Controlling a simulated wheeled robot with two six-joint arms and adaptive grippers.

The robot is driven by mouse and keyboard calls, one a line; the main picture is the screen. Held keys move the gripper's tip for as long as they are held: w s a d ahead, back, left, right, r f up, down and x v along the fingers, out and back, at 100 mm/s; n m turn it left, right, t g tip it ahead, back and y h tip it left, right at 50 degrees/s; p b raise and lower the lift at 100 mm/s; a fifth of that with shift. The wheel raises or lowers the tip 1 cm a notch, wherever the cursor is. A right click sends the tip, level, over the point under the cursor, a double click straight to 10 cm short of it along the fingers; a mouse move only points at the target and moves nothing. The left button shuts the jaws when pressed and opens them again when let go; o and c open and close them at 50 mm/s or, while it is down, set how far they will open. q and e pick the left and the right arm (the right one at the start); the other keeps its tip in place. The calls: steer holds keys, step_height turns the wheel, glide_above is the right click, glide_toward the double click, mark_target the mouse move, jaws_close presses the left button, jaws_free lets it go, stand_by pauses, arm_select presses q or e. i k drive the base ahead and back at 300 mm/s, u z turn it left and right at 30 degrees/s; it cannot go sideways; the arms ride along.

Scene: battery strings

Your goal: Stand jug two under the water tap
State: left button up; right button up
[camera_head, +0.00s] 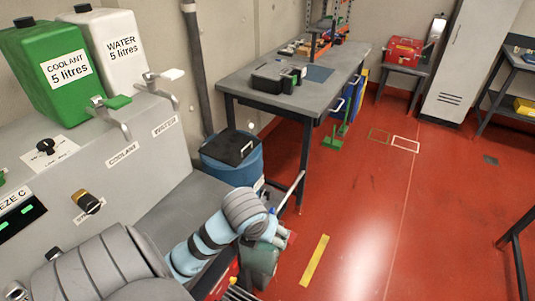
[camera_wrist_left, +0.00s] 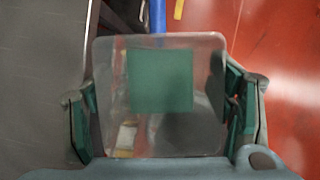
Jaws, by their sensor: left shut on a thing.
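The water tap (camera_head: 165,77) has a white lever and sticks out from the grey machine front, below a white WATER tank (camera_head: 113,50). A translucent grey-green jug (camera_head: 263,262) is at the end of my left arm, low beside the bench and over the red floor. In the left wrist view the clear jug (camera_wrist_left: 115,80) with a green square on it lies between the fingers. My left gripper (camera_wrist_left: 160,115) is shut on it. No number on the jug is readable. The jug is well away from the tap. My right gripper is not in view.
A green COOLANT tank (camera_head: 50,70) and green-levered coolant tap (camera_head: 112,112) are beside the water ones. A grey ledge (camera_head: 175,215) lies below the taps. A blue bin (camera_head: 232,165) and a workbench (camera_head: 290,95) stand behind. The red floor (camera_head: 370,210) at right is mostly clear.

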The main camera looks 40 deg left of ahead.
mark_target(201, 184)
steer(key=z, duration=0.45)
steer(key=i, duration=1.45)
steer(key=u, duration=2.75)
steer(key=i, duration=0.5)
steer(key=z, duration=0.1)
